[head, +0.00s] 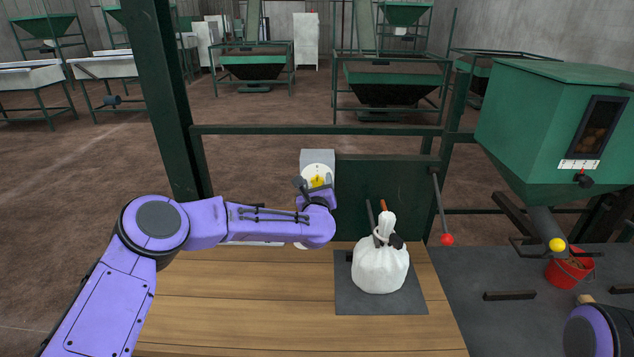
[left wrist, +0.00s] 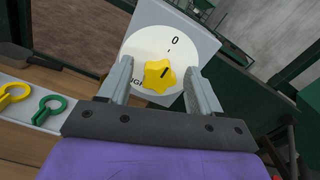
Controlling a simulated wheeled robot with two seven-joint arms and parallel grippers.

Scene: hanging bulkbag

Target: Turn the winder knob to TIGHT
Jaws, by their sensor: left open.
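The winder knob (head: 317,181) is a yellow star shape on a round white dial, fixed to a grey box (head: 317,156) on the green frame. In the left wrist view the knob (left wrist: 158,76) has a dark pointer line slanting up and right. A "0" shows at the top of the dial (left wrist: 170,52); lettering at its lower left is partly hidden by a finger. My left gripper (left wrist: 157,70) is open, with one finger on each side of the knob; contact cannot be told. In the head view the left gripper (head: 315,189) partly covers the dial. My right gripper is out of view.
A tied white bag (head: 380,270) stands on a dark mat (head: 350,302) on the wooden table (head: 230,305). A red-balled lever (head: 446,239) hangs to its right. A green hopper (head: 530,120) and red bucket (head: 568,272) are farther right. Yellow and green clips (left wrist: 50,106) lie left.

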